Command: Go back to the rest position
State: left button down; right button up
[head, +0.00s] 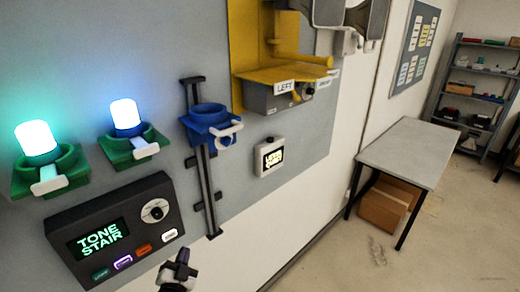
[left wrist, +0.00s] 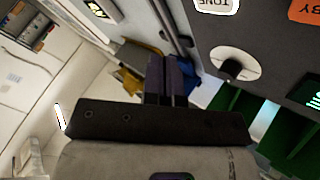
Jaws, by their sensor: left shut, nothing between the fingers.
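My left gripper (head: 178,270) is at the bottom of the head view, just right of and below the dark control box (head: 115,228) whose screen reads "TONE STAIR". Its two dark fingers (left wrist: 166,80) are together in the left wrist view, with nothing between them. It looks apart from the box, whose knob and buttons show close by at the upper right of the left wrist view. My right gripper is not in either view.
Two lit lamps (head: 38,140) (head: 126,116) sit in green holders on the wall panel. A blue holder (head: 210,122) is on a vertical rail. A yellow bracket (head: 255,50) bears a grey box marked "LEFT" (head: 270,98).

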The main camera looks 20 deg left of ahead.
pick_arm(q)
jog(key=s+a+f+n+g+y, duration=0.3)
jog(key=a+n+g+y, duration=0.1)
jog(key=g, duration=0.2)
jog(key=s+d+f+g+h, duration=0.3)
jog(key=s+d+g+h, duration=0.4)
jog(key=s+d, duration=0.9)
jog(key=s+f+g+h, duration=0.1)
jog(key=s+f, duration=0.2)
jog(key=s, duration=0.3)
jog(key=s+d+f+m+g, duration=0.1)
jog(key=s+f, duration=0.1)
jog(key=s, duration=0.4)
jog(key=s+f+g+h, duration=0.1)
jog(key=s+f, duration=0.2)
jog(key=s, duration=0.3)
notch_tip(320, 180, up, 15)
jog(key=p, duration=1.4)
jog(key=shift+w+t, duration=0.3)
jog(key=shift+w, duration=0.15)
